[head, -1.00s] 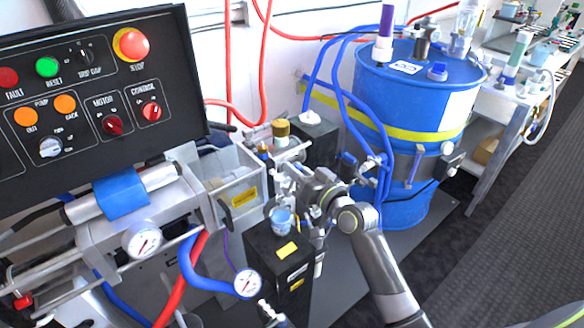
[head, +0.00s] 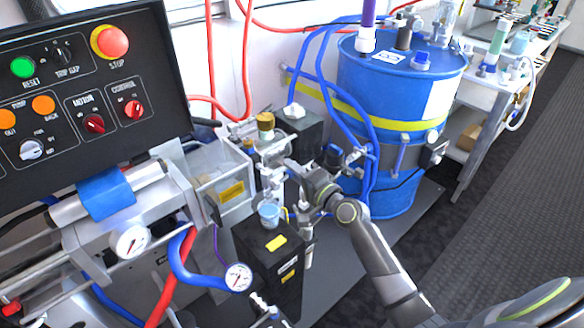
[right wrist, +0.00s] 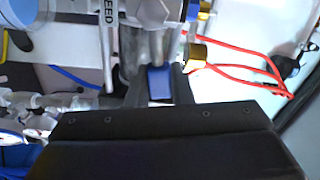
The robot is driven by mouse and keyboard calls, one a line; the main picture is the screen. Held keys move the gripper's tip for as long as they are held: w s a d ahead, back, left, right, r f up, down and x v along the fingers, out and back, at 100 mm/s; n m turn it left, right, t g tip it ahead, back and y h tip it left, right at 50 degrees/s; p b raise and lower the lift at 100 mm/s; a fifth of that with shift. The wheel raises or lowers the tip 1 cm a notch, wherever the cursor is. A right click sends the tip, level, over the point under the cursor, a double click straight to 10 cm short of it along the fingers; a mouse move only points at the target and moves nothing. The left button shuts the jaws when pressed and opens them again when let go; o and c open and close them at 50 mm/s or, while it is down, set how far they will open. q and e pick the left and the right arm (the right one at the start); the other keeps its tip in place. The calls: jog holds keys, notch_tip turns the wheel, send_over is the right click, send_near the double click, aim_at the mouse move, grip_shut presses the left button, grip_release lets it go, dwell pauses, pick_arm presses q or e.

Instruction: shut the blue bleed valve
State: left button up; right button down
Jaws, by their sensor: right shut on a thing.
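The blue bleed valve's handle (right wrist: 159,84) shows in the right wrist view as a small blue block below a grey metal fitting, between my fingers. My right gripper (right wrist: 159,88) is shut on it. In the head view my right gripper (head: 291,168) reaches in from the right to the metal fittings above the light blue cup (head: 269,212). My left gripper is not in view.
A black box (head: 268,250) with yellow labels stands below the fittings. The control panel (head: 85,85) and a pump with a gauge (head: 130,240) are at the left. A blue drum (head: 400,90) with blue hoses stands behind my right arm. The floor at the right is clear.

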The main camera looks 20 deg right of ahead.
jog(key=shift+d+f+m, duration=0.1)
jog(key=shift+f+m, duration=0.65)
jog(key=shift+m, duration=0.45)
jog(key=c, duration=1.3)
grip_release()
jog(key=shift+b+v, duration=1.25)
jog(key=shift+v, duration=7.45)
